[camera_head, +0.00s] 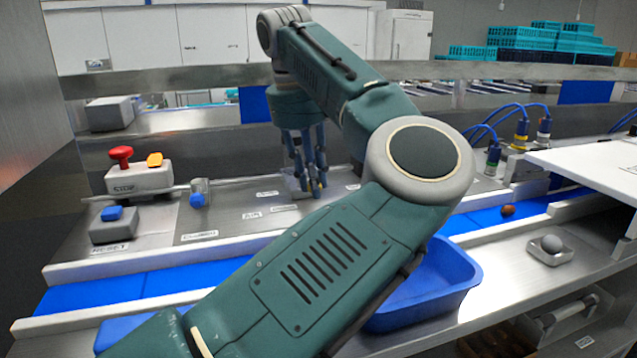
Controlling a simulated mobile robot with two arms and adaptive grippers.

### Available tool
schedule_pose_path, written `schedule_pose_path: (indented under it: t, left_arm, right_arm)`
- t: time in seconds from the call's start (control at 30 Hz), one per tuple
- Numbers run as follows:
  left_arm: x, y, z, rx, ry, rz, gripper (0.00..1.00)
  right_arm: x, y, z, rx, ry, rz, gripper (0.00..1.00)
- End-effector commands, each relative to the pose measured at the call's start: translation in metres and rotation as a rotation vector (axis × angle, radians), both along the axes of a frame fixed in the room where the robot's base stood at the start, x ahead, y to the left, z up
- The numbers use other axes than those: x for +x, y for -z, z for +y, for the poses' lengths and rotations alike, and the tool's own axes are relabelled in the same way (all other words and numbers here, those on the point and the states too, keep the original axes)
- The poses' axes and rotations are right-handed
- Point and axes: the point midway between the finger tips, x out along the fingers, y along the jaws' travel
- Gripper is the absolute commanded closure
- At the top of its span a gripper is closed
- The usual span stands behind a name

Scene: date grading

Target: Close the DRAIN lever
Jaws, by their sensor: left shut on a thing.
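My left gripper (315,188) points down at the steel control panel (225,220) behind the blue belt. Its fingers are shut on a small lever there, which they mostly hide. A pale block (292,184) shows beside the fingers. Small labels, such as one (252,215) left of the gripper, are too small to read surely, so I cannot confirm which marks the DRAIN lever or how far it is turned. My right gripper is out of view.
A STOP box with a red knob (121,155) and a RESET box with a blue button (112,213) stand left. A blue tray (440,283) lies in front. A brown date (508,210) lies on the belt (480,221).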

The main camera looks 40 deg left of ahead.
Motion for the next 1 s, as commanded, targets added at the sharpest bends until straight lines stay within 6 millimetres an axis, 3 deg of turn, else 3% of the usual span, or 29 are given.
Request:
schedule_pose_path:
  t: [0.33,0.9,0.93,1.0]
  left_arm:
    - [-0.0073,-0.0004,0.0043,0.001,0.148,0.000,1.00]
    - [-0.0084,-0.0008,0.0050,0.003,0.178,-0.001,1.00]
    - [-0.0083,-0.0008,0.0050,0.003,0.178,-0.001,0.75]
    - [-0.0084,-0.0007,0.0050,0.002,0.178,0.000,0.61]
  right_arm:
    - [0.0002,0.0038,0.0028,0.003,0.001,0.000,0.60]
    - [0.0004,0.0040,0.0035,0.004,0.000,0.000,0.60]
    - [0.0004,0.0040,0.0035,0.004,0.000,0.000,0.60]
    - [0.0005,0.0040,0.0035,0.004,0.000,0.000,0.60]
